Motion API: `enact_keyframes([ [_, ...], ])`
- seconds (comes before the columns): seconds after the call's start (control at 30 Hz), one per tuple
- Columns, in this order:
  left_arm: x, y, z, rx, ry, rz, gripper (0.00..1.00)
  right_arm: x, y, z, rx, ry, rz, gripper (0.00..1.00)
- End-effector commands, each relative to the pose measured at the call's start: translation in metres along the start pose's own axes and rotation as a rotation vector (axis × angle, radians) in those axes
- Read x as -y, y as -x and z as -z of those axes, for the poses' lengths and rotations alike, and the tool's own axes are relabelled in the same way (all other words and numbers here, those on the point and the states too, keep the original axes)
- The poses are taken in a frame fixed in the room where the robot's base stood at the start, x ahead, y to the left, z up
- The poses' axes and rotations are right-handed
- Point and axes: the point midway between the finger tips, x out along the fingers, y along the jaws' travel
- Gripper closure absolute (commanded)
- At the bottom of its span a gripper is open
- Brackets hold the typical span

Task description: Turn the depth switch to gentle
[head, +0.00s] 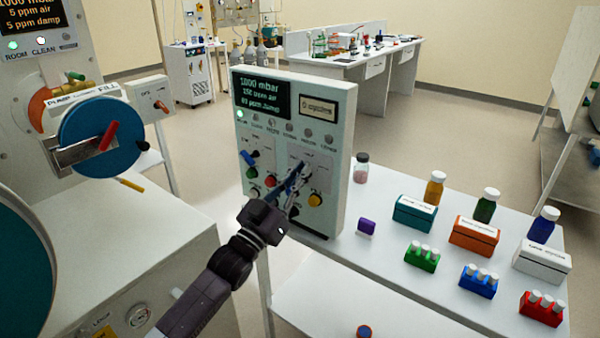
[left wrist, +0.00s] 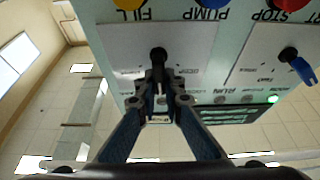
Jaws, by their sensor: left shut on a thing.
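An upright control panel (head: 345,120) stands on the white bench, with two switches on its front. My left gripper (head: 302,174) is at the right-hand switch, its fingers shut on the black knob (left wrist: 158,56), which shows in the upside-down left wrist view. The fingers there (left wrist: 160,88) meet at the knob's handle. The lettering around this knob is too small to read, so I cannot tell which position it points to. The other switch, with a blue handle (left wrist: 302,70), also shows in the head view (head: 249,157), apart from the gripper. My right gripper is out of view.
Push buttons sit below the switches: red (head: 270,181), yellow (head: 315,199) and others.

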Motion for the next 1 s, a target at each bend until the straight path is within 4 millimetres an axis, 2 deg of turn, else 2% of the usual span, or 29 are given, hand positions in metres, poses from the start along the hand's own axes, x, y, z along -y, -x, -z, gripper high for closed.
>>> enact_keyframes([
  [0.27,0.004,0.000,0.000,0.001,0.250,0.104,1.00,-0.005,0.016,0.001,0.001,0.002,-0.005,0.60],
  [0.57,0.006,0.001,-0.002,0.001,0.270,0.112,1.00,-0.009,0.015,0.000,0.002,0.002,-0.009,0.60],
  [0.6,0.006,0.001,-0.002,0.001,0.270,0.112,0.90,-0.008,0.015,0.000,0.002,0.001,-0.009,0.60],
  [0.73,0.006,0.001,-0.001,0.001,0.269,0.112,0.76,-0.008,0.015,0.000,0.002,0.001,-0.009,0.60],
  [1.0,0.006,0.001,-0.001,0.001,0.268,0.112,0.74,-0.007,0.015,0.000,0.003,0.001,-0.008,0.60],
])
